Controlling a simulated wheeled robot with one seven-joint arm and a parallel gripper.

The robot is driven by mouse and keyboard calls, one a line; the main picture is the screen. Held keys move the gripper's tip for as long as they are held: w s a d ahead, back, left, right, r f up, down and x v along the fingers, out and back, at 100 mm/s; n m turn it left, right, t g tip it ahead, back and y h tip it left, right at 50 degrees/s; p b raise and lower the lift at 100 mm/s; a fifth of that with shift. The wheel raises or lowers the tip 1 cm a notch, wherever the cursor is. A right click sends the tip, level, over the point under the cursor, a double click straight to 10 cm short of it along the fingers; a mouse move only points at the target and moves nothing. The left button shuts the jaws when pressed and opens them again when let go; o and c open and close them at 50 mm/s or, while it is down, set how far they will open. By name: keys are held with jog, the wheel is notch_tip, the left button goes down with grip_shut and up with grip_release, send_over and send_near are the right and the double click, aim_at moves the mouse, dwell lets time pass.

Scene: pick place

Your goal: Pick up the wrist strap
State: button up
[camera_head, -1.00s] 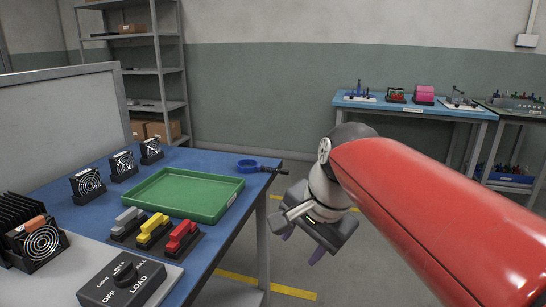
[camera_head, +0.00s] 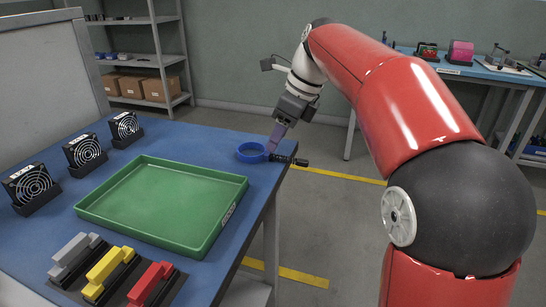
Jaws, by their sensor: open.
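The wrist strap (camera_head: 251,151) is a blue ring with a black, handle-like end pointing right. It lies on the blue table near its far right corner, just behind the green tray. My gripper (camera_head: 273,146) reaches down to it from above and behind, with its purple fingers at the right side of the blue ring, near where the black part starts. The gripper is open. Only one finger shows clearly, so I cannot tell whether the fingers straddle the strap or touch it.
The empty green tray (camera_head: 160,204) lies close in front of the strap. Several small fans (camera_head: 84,152) stand along the left. Grey, yellow (camera_head: 108,271) and red blocks sit at the front. The right table edge is near the strap, with open floor beyond.

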aim_at(274, 154)
jog(key=x, duration=0.4)
jog(key=shift+s, duration=0.15)
jog(key=shift+d, duration=0.1)
grip_shut()
